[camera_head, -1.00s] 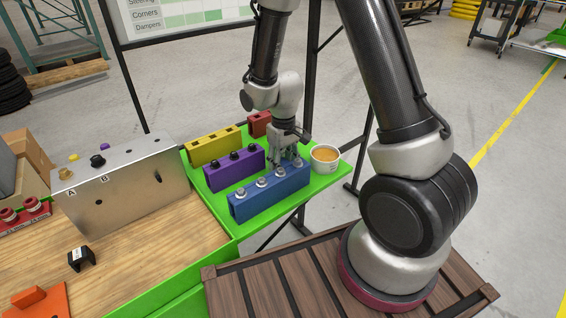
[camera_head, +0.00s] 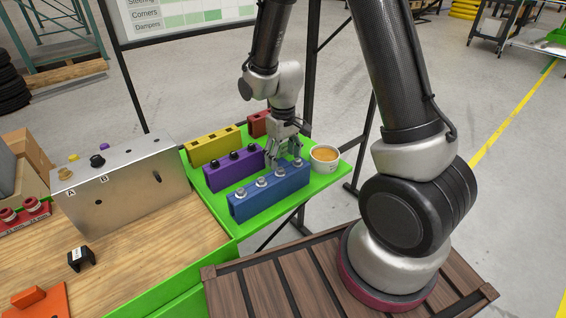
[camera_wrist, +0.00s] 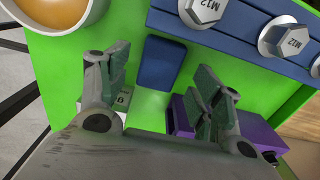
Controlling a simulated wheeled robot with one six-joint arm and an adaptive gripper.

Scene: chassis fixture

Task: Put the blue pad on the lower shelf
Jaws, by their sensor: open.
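A small blue pad (camera_wrist: 162,63) lies on the green surface in the wrist view, beside the long blue bolt block (camera_wrist: 235,38). My gripper (camera_wrist: 160,82) is open, its two fingers spread to either side of and short of the pad, with nothing between them. In the head view my gripper (camera_head: 283,155) is low over the green tray (camera_head: 222,212), behind the blue bolt block (camera_head: 270,195); the pad is hidden there. I cannot make out a lower shelf in either view.
A coffee cup (camera_head: 325,158) stands close to the right of my gripper. A purple block (camera_head: 233,169), a yellow block (camera_head: 214,147) and a red block (camera_head: 259,123) stand on the tray. A metal fixture (camera_head: 125,187) is to the left, on the wooden bench top (camera_head: 160,260).

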